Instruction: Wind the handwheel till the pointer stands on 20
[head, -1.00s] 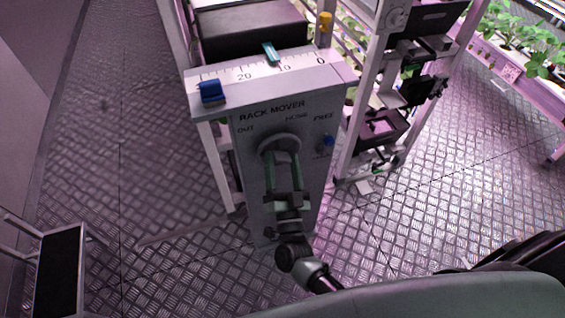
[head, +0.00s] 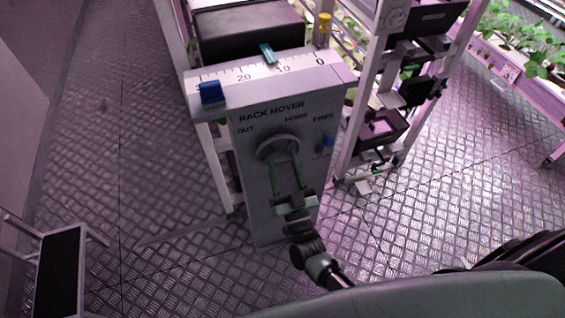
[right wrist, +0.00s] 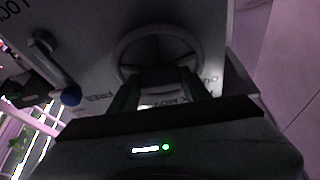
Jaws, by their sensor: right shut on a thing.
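The grey rack mover box (head: 250,210) stands in the middle of the head view with a white scale (head: 223,76) on top, marked 0, 10, 20. The green pointer (head: 268,53) stands between 10 and 20, nearer 10. The round grey handwheel (head: 278,137) is on the front face, and it also shows in the right wrist view (right wrist: 158,31). My right gripper (head: 284,158) is shut on the handwheel, with its two green fingers at the lower part of the wheel. The fingers and my wrist hide part of it. My left gripper is not in view.
A blue block (head: 211,92) sits at the scale's left end and a yellow-topped post (head: 323,28) by its right end. A blue knob (head: 327,141) is right of the wheel. A black step stool (head: 62,265) stands at lower left.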

